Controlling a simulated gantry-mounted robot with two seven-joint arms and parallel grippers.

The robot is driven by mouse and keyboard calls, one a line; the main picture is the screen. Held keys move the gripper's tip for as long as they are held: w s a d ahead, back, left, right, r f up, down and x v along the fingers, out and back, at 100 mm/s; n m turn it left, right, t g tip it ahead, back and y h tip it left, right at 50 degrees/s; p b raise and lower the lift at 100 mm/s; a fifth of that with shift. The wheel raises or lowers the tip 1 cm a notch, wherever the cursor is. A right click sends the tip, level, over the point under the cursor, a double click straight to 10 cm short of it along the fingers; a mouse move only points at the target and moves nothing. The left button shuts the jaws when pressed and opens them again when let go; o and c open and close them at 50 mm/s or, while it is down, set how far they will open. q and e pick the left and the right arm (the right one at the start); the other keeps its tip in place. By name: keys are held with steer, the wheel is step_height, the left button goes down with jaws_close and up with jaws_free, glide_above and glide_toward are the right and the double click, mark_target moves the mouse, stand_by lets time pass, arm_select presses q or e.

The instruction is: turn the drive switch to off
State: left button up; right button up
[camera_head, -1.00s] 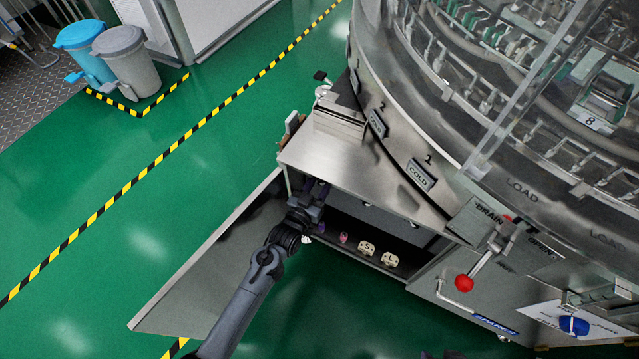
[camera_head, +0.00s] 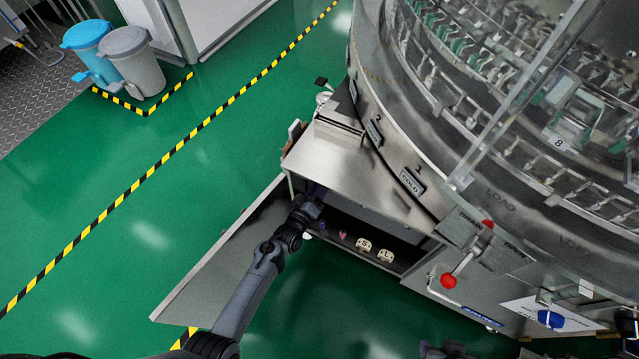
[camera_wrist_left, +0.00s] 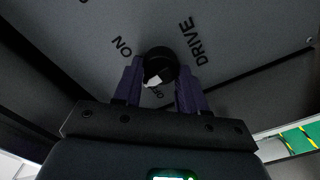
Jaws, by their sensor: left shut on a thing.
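The drive switch (camera_wrist_left: 158,66) is a round black knob with a white mark on a dark panel in the left wrist view. In the head view my left gripper (camera_head: 309,205) reaches into the open cabinet under the machine, where the switch is hidden. A dark shape at the bottom edge looks like part of my right gripper (camera_head: 446,350); its fingers are unclear.
The cabinet door (camera_head: 215,255) hangs open at the left. Small cream blocks (camera_head: 364,244) and a pink item (camera_head: 343,234) sit on the cabinet floor. A red-knobbed lever (camera_head: 449,280) is to the right.

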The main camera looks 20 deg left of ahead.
arm_select(q)
steer(key=shift+f+n+p, duration=0.1)
steer(key=shift+n+p, duration=1.15)
steer(key=shift+n, duration=2.95)
steer(key=o, duration=1)
steer(key=shift+s+a+p, duration=0.2)
steer(key=shift+s+p, duration=0.65)
steer(key=shift+s, duration=0.95)
steer(key=shift+s+a+p, duration=0.25)
steer(key=shift+s+p, duration=0.55)
steer(key=shift+s, duration=1)
steer(key=shift+s+a+p, duration=0.2)
steer(key=shift+s+p, duration=0.65)
steer(key=shift+s, duration=0.95)
